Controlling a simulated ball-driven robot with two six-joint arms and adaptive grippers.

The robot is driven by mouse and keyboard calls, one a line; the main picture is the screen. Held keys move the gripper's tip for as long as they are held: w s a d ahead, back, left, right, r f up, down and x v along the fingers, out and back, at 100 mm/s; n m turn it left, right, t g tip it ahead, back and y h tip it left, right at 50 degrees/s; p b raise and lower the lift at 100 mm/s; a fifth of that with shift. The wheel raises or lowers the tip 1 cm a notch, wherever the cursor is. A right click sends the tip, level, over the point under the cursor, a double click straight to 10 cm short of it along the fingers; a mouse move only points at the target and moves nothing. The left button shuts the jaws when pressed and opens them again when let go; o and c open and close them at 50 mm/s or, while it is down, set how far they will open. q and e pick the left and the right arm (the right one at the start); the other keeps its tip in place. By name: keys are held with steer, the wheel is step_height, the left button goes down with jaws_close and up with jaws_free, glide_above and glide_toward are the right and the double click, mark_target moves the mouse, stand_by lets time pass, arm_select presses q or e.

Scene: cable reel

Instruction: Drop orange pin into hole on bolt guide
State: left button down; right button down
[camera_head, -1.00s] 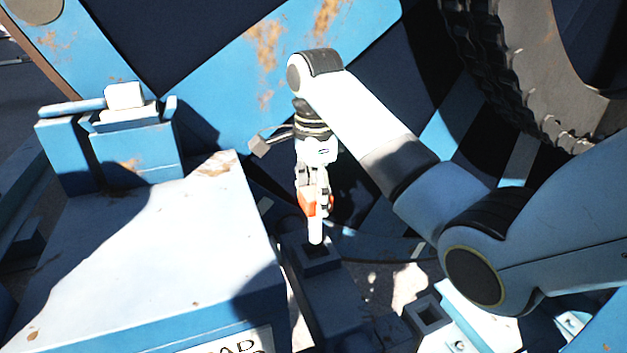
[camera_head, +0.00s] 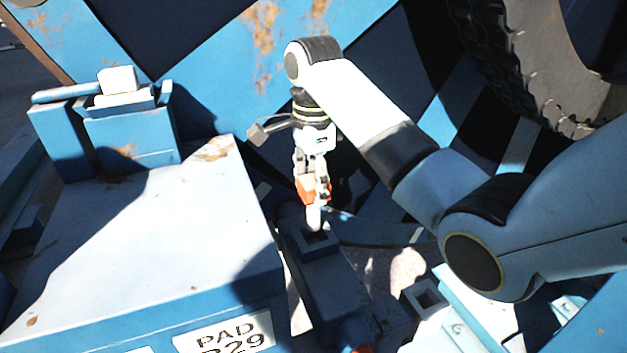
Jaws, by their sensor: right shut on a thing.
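My right gripper (camera_head: 314,189) points down and is shut on the orange pin (camera_head: 304,187). The pin has an orange upper part between the fingers and a pale shaft below. The shaft's lower tip is right at the square hole of the bolt guide (camera_head: 322,248), a dark blue block under the gripper. I cannot tell whether the tip is just above the hole or slightly inside it. My left gripper is not in view.
A blue box with a pale top (camera_head: 130,235) and a "PAD" label (camera_head: 225,335) stands left of the guide. A second square socket (camera_head: 428,298) lies to the lower right. A large tyre (camera_head: 535,75) and blue reel panels stand behind.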

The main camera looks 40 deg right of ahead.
mark_target(314, 224)
steer(key=shift+f, duration=1.25)
steer(key=shift+f+b, duration=0.65)
steer(key=shift+f, duration=2.6)
steer(key=shift+p, duration=0.55)
steer(key=shift+f, duration=0.2)
steer(key=shift+f, duration=0.3)
steer(key=c, duration=0.5)
jaws_free()
steer(key=shift+c, duration=0.2)
